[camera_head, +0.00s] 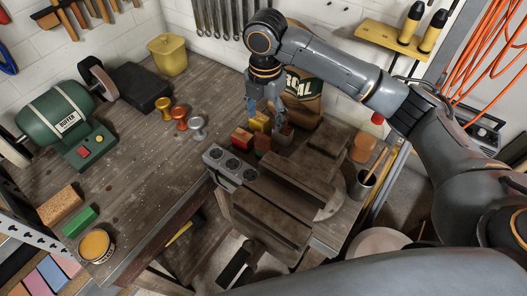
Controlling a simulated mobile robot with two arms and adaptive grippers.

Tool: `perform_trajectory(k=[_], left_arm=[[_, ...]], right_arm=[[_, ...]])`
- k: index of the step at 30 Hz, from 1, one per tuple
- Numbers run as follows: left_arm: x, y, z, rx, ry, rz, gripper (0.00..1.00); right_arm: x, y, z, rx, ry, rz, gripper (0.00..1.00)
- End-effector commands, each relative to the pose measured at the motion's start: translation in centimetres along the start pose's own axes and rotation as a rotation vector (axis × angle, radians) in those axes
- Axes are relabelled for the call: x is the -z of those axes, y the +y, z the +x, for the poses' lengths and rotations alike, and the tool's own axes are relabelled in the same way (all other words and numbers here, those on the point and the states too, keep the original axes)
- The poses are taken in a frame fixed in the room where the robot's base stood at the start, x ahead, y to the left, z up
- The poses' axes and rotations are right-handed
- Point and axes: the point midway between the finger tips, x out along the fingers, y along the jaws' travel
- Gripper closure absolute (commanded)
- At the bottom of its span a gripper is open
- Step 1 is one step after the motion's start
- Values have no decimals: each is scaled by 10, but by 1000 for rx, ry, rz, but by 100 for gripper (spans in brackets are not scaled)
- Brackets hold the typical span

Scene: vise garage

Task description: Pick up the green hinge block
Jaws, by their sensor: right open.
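A bright green block (79,221) lies flat at the left front of the wooden workbench (150,200). A little dark green also shows low in a cluster of small coloured blocks near the middle; I cannot tell whether it is a separate block. In that cluster are a red block (242,137) and a yellow block (260,123). My right gripper (266,118) is open, pointing down at the cluster from behind, and partly covers it. I cannot tell whether its fingers touch any block. My left gripper is not in view.
A bench grinder (62,124), a yellow bin (168,55) and a brown sack (305,85) stand around. A tin (96,245) sits near the green block. The bench's left middle is mostly clear.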

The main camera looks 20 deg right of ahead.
Motion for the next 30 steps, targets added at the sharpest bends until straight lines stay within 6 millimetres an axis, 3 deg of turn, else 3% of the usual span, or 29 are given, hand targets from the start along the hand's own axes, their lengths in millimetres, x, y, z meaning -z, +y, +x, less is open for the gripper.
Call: perform_trajectory(k=[9,30], left_arm=[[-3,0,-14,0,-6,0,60],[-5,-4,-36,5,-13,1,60]], right_arm=[[0,-2,58,6,2,2,36],[-7,-5,129,3,-1,0,36]])
